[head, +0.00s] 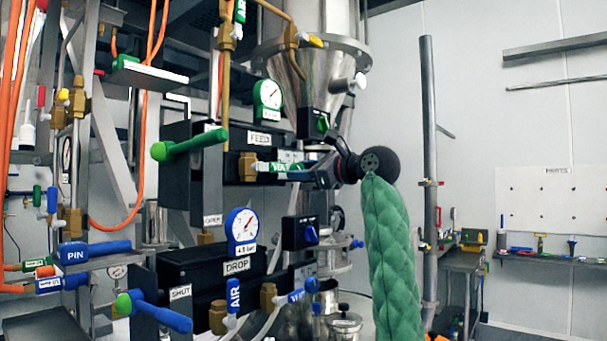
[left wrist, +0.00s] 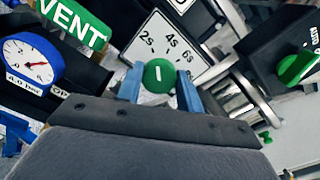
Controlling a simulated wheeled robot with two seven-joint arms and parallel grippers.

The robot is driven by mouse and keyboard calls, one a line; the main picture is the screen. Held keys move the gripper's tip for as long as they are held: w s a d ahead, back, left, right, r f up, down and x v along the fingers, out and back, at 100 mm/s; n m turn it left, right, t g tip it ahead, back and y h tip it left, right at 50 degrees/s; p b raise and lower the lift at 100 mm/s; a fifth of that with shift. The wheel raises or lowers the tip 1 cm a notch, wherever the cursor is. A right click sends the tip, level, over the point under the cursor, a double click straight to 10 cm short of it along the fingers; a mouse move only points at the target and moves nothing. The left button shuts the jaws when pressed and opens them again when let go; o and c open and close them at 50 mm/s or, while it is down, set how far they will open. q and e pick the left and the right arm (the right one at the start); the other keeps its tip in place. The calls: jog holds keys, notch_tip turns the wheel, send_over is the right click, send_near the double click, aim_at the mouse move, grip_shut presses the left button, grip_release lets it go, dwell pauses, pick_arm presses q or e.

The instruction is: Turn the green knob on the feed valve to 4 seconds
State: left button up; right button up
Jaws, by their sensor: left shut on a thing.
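The green knob (left wrist: 158,76) shows in the left wrist view in front of a white dial plate (left wrist: 140,50) marked 2s, 4s and 6s. A short white line on the knob stands about upright in that view, pointing roughly between 2s and 4s. My left gripper (left wrist: 159,88) is shut on the knob, with a blue finger on each side. In the head view my left gripper (head: 308,172) reaches in from the right beside the green VENT tag, and it hides the knob and dial. My right gripper is in neither view.
Another green knob on a black box (head: 322,124) sits just above my gripper, and a blue-knob box (head: 301,233) sits below. A green lever (head: 190,145) and a blue-rimmed gauge (head: 242,226) stand left. The wall side at right is open.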

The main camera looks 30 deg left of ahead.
pick_arm(q)
jog(key=m+b, duration=0.1)
jog(key=m, duration=0.4)
jog(key=shift+w, duration=0.1)
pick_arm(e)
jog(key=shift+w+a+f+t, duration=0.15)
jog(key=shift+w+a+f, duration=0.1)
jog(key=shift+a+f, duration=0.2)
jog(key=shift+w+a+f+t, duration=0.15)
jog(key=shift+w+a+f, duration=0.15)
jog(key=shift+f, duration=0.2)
pick_arm(q)
jog(key=shift+r+m, duration=0.1)
jog(key=shift+m, duration=0.2)
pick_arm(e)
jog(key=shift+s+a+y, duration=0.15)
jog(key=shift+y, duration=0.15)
pick_arm(q)
jog(key=o, duration=1)
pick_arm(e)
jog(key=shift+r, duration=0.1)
